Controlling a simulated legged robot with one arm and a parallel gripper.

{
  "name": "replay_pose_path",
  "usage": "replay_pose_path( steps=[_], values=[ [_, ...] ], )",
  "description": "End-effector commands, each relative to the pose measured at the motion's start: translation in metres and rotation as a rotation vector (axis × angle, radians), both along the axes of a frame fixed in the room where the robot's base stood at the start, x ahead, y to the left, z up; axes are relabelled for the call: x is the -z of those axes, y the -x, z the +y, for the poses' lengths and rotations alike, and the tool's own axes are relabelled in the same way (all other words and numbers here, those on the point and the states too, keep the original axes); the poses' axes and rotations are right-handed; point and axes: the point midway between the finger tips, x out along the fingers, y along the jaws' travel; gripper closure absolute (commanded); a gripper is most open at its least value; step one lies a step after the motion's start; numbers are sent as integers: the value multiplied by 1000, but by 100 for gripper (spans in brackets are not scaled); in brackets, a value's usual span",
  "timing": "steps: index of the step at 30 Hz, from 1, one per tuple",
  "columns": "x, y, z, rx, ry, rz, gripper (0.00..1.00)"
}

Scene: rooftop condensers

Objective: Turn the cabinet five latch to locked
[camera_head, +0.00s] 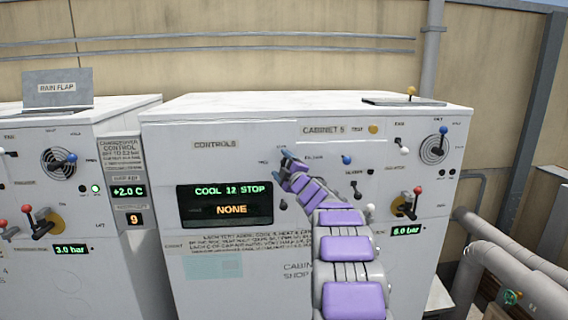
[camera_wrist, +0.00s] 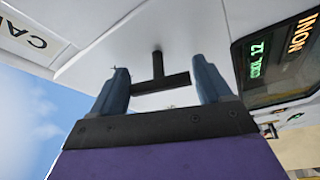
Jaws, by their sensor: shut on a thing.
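Cabinet 5 (camera_head: 230,112) is a white cabinet in the middle of the head view, with its name plate (camera_head: 323,129) near the top. My gripper (camera_head: 286,157) is at its front panel, between the CONTROLS label and the name plate. In the wrist view my gripper (camera_wrist: 162,85) has its two blue-grey fingers on either side of a black T-shaped handle (camera_wrist: 158,73), shut on the ends of its crossbar. The handle's stem stands out from the white panel. In the head view my gripper hides the handle, and the small markings around it are too blurred to read.
A display (camera_head: 228,206) reads COOL 12 STOP, NONE. A blue knob (camera_head: 347,160), a red-tipped lever (camera_head: 410,203) and a blue-tipped lever (camera_head: 441,133) stand out to the right. Another cabinet (camera_head: 62,150) is at left; pipes (camera_head: 510,262) run at lower right.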

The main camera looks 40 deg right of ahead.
Motion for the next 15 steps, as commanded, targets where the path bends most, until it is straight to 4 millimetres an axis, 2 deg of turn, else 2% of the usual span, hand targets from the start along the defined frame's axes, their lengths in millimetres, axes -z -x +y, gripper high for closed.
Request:
replay_pose_path(
  steps=[1, 15],
  values=[
    [-5, 2, -2, 4, 35, 18, 52],
    [-4, 3, 0, 2, 298, 179, 52]
  ],
)
